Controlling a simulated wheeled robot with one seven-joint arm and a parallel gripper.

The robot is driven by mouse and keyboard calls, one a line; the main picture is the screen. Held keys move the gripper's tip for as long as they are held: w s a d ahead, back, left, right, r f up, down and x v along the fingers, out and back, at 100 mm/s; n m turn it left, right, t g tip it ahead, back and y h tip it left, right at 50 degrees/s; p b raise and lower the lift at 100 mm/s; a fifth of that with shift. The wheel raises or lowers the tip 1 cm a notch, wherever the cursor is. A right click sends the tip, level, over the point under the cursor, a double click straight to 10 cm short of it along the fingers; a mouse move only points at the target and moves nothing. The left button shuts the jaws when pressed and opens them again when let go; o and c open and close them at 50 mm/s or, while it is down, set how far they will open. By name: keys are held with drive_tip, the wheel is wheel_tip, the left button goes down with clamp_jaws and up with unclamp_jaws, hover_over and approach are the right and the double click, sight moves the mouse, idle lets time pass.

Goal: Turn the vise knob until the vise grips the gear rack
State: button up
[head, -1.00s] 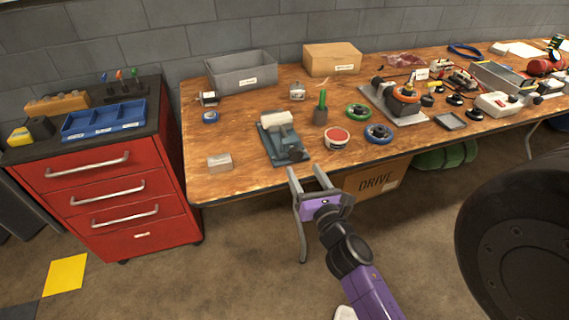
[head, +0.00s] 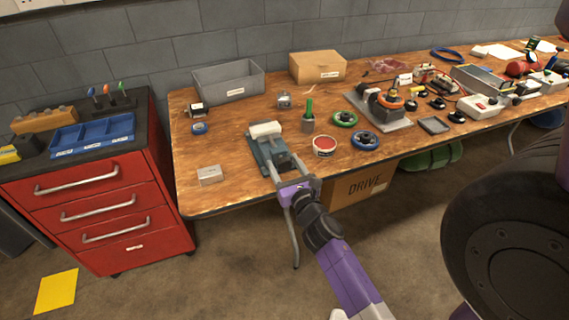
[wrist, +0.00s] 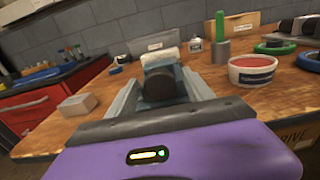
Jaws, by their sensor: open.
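The blue-grey vise (head: 257,155) stands near the front edge of the wooden bench. A pale block (head: 265,130), probably the gear rack, lies across its top; its teeth and the jaw contact cannot be made out. The block also shows in the wrist view (wrist: 160,54), behind the round dark vise knob (wrist: 164,86). My purple gripper (head: 283,163) is open at the front end of the vise. In the wrist view its fingers (wrist: 160,92) stand on either side of the knob; whether they touch it cannot be told.
A small metal block (head: 209,175) lies left of the vise. A red-topped tin (head: 324,146) and a green-handled tool in a holder (head: 308,118) stand close on the right. A grey bin (head: 228,82) is behind. Bare bench lies between the vise and the metal block.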

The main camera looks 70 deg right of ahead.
clamp_jaws()
idle(0.4)
